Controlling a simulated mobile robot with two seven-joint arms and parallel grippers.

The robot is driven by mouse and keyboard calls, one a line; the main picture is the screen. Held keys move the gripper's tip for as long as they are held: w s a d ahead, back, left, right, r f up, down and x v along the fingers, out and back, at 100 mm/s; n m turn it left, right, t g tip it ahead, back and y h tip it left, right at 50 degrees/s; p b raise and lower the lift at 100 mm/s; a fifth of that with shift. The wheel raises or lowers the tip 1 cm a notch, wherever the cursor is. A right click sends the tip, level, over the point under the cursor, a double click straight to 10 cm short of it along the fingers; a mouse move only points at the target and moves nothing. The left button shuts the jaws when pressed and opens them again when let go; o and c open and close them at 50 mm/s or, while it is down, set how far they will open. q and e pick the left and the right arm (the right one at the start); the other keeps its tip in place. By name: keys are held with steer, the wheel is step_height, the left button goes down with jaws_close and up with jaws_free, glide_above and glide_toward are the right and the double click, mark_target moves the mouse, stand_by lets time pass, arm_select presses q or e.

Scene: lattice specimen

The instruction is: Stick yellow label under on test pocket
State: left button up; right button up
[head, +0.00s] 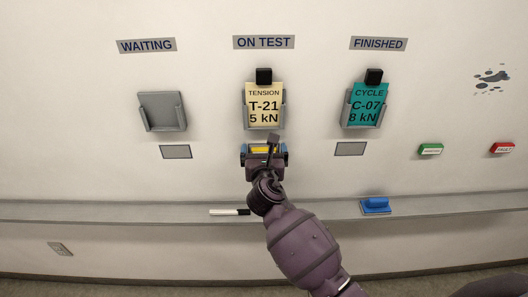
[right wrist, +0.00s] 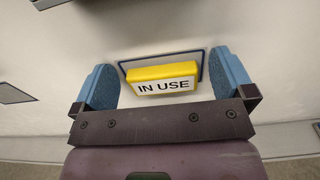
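The yellow label (head: 262,149), reading IN USE, is at the grey outlined patch under the on test pocket (head: 282,116). In the right wrist view the label (right wrist: 162,78) lies against the patch (right wrist: 203,62), roughly level. My right gripper (head: 264,157) is in front of it. Its blue-padded fingers (right wrist: 163,88) stand open on both sides of the label, with a gap on each side. The on test pocket holds a cream card (head: 263,105) reading TENSION T-21 5 kN. My left gripper is not in view.
The waiting pocket (head: 162,111) is empty, and the finished pocket (head: 347,115) holds a teal card (head: 368,104). Both have bare patches below. A green label (head: 430,149) and a red label (head: 502,148) are at right. A marker (head: 229,212) and blue eraser (head: 375,206) lie on the ledge (head: 120,212).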

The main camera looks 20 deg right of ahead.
steer(key=shift+s, duration=0.1)
stand_by(0.3)
steer(key=shift+p+v, duration=0.7)
steer(key=shift+v, duration=0.6)
steer(key=shift+p+v, duration=0.35)
steer(key=shift+v, duration=0.85)
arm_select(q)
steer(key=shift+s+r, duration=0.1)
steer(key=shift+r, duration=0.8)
arm_select(e)
glide_toward(264, 150)
steer(key=v, duration=0.5)
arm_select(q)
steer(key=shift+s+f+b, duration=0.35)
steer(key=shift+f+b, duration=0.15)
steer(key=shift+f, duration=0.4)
arm_select(e)
steer(key=shift+v, duration=0.85)
